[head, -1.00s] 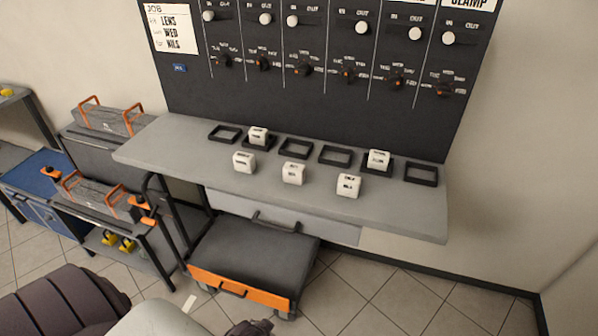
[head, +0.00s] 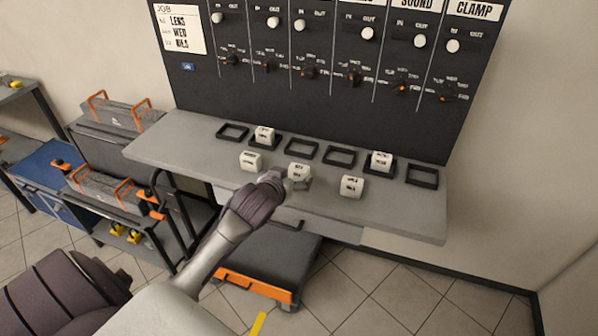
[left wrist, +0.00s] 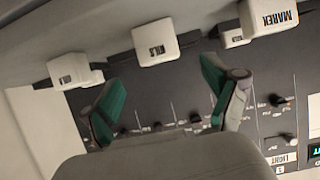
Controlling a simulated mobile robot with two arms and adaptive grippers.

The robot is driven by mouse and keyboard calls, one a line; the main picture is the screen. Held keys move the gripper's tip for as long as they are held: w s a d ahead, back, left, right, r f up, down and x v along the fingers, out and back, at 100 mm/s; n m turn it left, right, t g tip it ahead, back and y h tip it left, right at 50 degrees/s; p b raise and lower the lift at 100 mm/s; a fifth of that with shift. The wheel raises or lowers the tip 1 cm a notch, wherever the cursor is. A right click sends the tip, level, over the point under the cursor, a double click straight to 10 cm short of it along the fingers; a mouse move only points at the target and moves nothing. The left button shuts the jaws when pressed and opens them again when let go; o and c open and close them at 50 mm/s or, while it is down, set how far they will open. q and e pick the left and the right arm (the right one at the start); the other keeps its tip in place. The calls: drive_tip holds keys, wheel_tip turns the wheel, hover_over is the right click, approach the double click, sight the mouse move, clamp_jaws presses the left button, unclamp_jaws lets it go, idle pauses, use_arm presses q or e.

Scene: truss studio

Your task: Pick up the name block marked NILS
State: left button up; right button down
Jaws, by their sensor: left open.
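A white name block (head: 299,172) stands in the middle of the front row on the grey shelf. In the left wrist view, the block (left wrist: 156,42) ahead of the fingers carries letters that read like NILS, the first one unclear. My right gripper is not in view.
A block marked MAREK (left wrist: 268,18) and a front-row block to the right (head: 352,187) stand nearby on the shelf (head: 410,215). Dark square holders (head: 339,157) line the back, two with blocks. Behind rises the dark panel (head: 330,100) with knobs. A cart (head: 265,262) stands below.

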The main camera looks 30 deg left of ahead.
sight(298, 169)
use_arm(q)
drive_tip(key=shift+x, duration=1)
drive_tip(key=shift+w+p, duration=0.4)
drive_tip(key=shift+p+x, duration=0.7)
drive_tip(key=shift+x, duration=1.65)
drive_tip(key=shift+s, duration=0.1)
drive_tip(key=shift+c, duration=0.5)
drive_tip(key=c, duration=1.1)
drive_tip(key=shift+c, duration=0.2)
drive_tip(key=shift+r, duration=0.1)
